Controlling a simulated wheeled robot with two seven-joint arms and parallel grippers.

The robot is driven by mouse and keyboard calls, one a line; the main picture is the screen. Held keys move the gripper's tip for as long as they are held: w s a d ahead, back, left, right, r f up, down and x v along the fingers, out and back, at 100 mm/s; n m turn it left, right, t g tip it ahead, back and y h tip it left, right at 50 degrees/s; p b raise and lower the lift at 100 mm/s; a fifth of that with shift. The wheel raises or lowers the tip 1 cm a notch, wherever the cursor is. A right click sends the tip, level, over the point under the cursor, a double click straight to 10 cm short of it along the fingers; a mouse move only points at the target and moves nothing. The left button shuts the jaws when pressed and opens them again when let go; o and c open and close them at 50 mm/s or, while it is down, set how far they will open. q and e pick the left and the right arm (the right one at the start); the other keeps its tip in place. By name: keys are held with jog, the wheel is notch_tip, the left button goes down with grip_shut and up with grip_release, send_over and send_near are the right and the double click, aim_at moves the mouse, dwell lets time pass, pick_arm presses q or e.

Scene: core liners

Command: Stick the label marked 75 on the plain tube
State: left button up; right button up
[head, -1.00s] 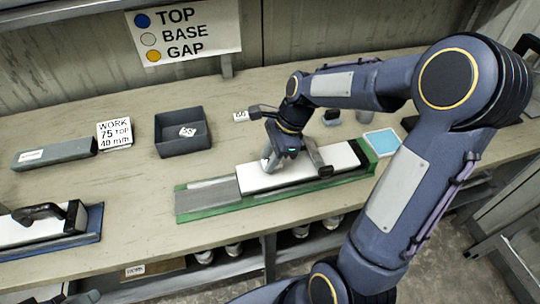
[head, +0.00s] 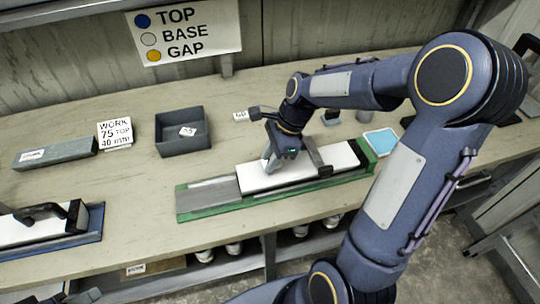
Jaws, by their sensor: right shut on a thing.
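A white tube (head: 339,156) lies in a green cradle (head: 209,211) on the bench, with a grey length (head: 212,191) at its left end. My right gripper (head: 269,160) is over the white tube, pointing down at its left half. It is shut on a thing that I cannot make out. A dark piece (head: 318,158) stands across the tube beside it. A small label (head: 240,116), seemingly marked 60, shows left of my wrist. Another label (head: 187,131), seemingly 55, lies in a dark tray (head: 183,148). I cannot make out a label marked 75. My left gripper is out of view.
A card (head: 115,134) reads WORK 75 TOP 40 mm. A grey bar (head: 70,150) with a white label lies left of it. A blue pad (head: 381,141) lies at right. The front bench centre-left is clear.

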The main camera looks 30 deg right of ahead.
jog(key=shift+f+b, duration=0.65)
jog(key=shift+f, duration=0.5)
dwell(0.4)
jog(key=o, duration=1.4)
jog(key=shift+r, duration=0.1)
jog(key=shift+r+p, duration=3.5)
jog(key=shift+p, duration=0.05)
